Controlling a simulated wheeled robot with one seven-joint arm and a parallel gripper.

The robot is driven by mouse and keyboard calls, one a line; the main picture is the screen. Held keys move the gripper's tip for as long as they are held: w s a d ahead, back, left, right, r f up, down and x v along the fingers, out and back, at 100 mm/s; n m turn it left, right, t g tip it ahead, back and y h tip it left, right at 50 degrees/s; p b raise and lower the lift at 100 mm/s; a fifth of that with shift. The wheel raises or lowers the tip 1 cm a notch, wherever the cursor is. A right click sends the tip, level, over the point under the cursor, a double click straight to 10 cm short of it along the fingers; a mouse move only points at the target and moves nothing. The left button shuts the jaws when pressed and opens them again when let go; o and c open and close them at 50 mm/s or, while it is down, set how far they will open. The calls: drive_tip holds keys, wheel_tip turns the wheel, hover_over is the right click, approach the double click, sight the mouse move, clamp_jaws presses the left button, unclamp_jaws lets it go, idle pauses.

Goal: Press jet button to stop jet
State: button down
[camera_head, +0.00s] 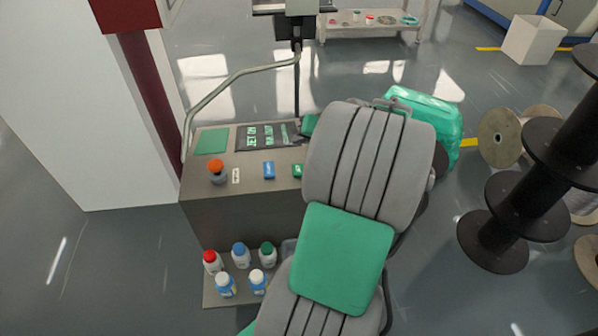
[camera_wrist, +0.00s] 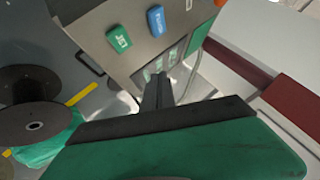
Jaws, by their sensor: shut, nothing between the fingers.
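The green jet button (camera_wrist: 118,39) is on the console face and carries a "JET" label in the wrist view. In the wrist view the fingertips appear below the two buttons, and no contact with the jet button shows. In the head view my arm hides the fingers.
The console (camera_head: 225,214) also bears an orange-topped knob (camera_head: 217,171) and a dark label panel (camera_head: 267,135). Several bottles (camera_head: 240,256) stand on a low shelf. A bent metal pipe (camera_head: 233,77) rises behind the console. Black spools (camera_head: 493,223) stand to the right, with open floor between.

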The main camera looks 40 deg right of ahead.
drive_tip(key=b, duration=0.6)
hover_over(294, 166)
drive_tip(key=s, duration=0.3)
wheel_tip(294, 166, down, 8)
drive_tip(key=shift+r, duration=0.1)
drive_tip(key=shift+f+b, duration=0.35)
drive_tip(key=shift+f, duration=0.15)
drive_tip(key=shift+f, duration=0.1)
idle(0.9)
drive_tip(key=shift+f, duration=0.3)
drive_tip(key=shift+f+b, duration=0.5)
drive_tip(key=shift+f, duration=0.05)
idle(0.4)
drive_tip(key=shift+r, duration=0.15)
drive_tip(key=shift+r+p, duration=0.75)
drive_tip(key=shift+r, duration=0.05)
